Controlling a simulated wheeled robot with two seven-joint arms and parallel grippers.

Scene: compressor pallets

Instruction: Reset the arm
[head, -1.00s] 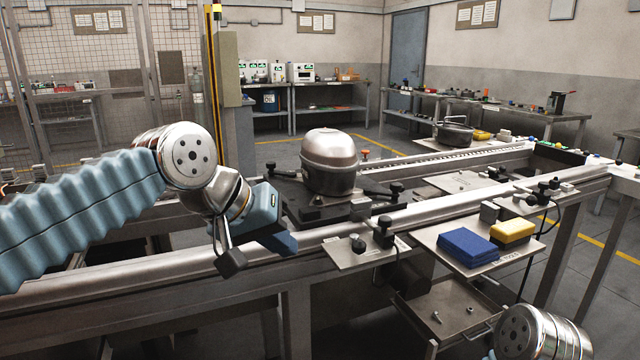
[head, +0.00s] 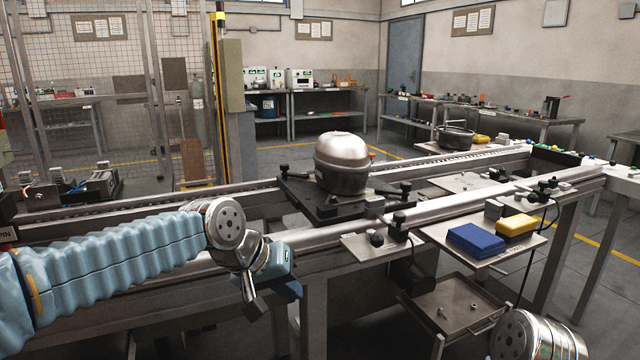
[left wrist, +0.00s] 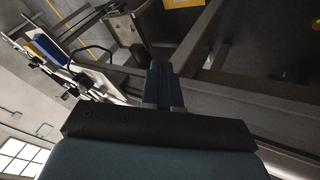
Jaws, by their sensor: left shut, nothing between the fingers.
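My left arm comes in from the left in the head view. Its gripper (head: 286,290) hangs at the near rail of the conveyor frame, with the fingertips partly hidden behind the wrist. In the left wrist view the blue fingers (left wrist: 162,86) are together with nothing between them. My right arm shows only as a silver joint at the bottom right of the head view; its gripper is out of the picture. A silver and dark compressor (head: 341,163) stands upright on a black pallet (head: 310,196) on the conveyor, apart from my left gripper.
A side shelf holds a blue box (head: 476,240) and a yellow sponge-like block (head: 517,226). A metal tray (head: 455,305) with small parts lies below. The conveyor's near rail (head: 330,234) runs beside my left gripper. Another compressor (head: 455,137) stands farther back.

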